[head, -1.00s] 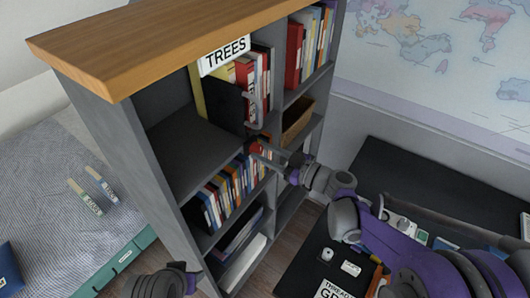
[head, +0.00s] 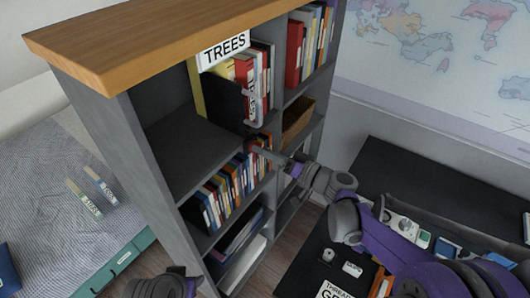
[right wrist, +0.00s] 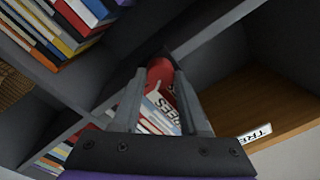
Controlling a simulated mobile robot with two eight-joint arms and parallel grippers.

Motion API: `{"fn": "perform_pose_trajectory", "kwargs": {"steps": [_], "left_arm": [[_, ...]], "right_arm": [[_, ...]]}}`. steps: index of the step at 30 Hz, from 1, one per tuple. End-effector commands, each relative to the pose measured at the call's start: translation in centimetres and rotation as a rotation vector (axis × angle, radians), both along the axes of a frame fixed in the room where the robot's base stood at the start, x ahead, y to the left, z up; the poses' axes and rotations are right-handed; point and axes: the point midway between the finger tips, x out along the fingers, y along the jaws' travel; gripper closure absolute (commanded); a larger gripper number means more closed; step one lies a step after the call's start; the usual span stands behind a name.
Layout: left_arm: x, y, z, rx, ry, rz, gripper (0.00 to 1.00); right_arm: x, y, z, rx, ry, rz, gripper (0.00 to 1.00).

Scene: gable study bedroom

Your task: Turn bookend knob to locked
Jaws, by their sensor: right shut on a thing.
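The dark bookend (head: 226,100) stands beside the upright books (head: 258,80) on the upper shelf of the grey bookcase. My right gripper (head: 256,149) reaches from the right to the shelf's front edge, below the bookend. In the right wrist view, its two grey fingers (right wrist: 160,98) are closed in on the red knob (right wrist: 160,72), which shows at their tips. The knob is mostly hidden in the head view, and I cannot read its lock position.
The bookcase (head: 130,126) has a wooden top, and several books (head: 223,190) fill the shelf below. A basket (head: 297,120) sits in the right column. A dark desk (head: 400,180) with small items lies to the right, a bed (head: 60,210) to the left.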

Motion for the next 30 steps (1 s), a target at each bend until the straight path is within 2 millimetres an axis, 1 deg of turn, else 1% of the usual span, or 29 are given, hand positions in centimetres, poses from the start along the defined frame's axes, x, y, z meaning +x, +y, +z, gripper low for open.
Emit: {"fn": "perform_pose_trajectory", "kwargs": {"steps": [9,15,22,30], "left_arm": [[-0.2,0.0,-0.7,0.0,0.003,0.0,0.5],[-0.2,0.0,-1.1,0.0,0.005,0.0,0.5],[-0.3,0.0,-1.3,0.0,0.006,0.0,0.5],[-0.3,0.0,-1.4,0.0,0.006,0.0,0.5]], "right_arm": [[0.0,0.0,-0.1,0.172,0.237,-0.001,1.0],[0.0,0.0,-0.1,0.264,0.365,-0.001,1.0],[-0.1,0.0,-0.1,0.339,0.467,0.0,1.0],[0.0,0.0,-0.1,0.379,0.522,0.001,1.0]]}}
